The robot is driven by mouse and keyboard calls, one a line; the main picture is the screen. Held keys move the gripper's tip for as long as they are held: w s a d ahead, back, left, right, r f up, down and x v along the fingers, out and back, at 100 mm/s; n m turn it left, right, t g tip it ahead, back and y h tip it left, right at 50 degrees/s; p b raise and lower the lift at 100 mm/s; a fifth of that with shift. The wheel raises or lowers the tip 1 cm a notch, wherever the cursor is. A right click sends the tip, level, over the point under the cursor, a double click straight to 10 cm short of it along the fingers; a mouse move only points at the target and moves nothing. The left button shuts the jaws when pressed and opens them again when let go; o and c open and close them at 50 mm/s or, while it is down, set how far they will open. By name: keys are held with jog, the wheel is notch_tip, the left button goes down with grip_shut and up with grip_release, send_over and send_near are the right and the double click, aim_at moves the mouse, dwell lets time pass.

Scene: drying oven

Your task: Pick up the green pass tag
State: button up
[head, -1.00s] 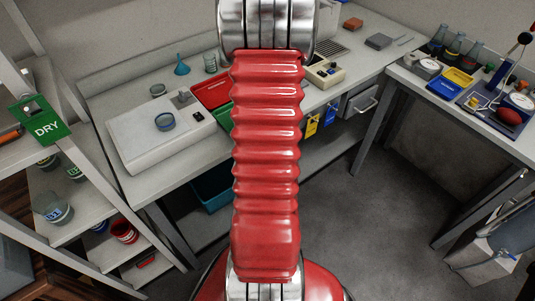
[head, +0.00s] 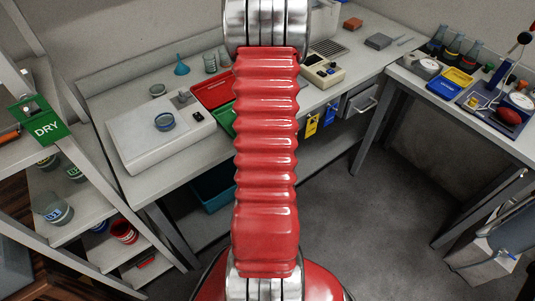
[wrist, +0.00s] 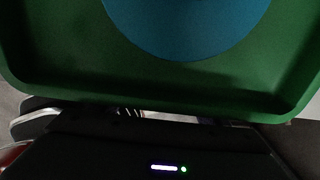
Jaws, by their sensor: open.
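I cannot make out a green pass tag in either view. A yellow tag (head: 312,124) and a blue tag (head: 330,113) hang from the front edge of the back bench, just right of my arm. The strip of edge left of them is hidden behind my arm. In the wrist view, a green tray-like surface (wrist: 60,75) with a blue round thing (wrist: 188,25) fills the upper part. The dark body of my gripper (wrist: 165,150), with a lit strip, shows below it. Its fingertips cannot be made out; it is open, with nothing seen held.
A red tray (head: 212,90) and a green tray (head: 222,116) lie on the bench, partly behind my arm. A green DRY sign (head: 45,130) is on the left shelf.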

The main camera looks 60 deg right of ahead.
jog(key=shift+c, duration=0.2)
dwell(0.3)
jog(key=c, duration=1.1)
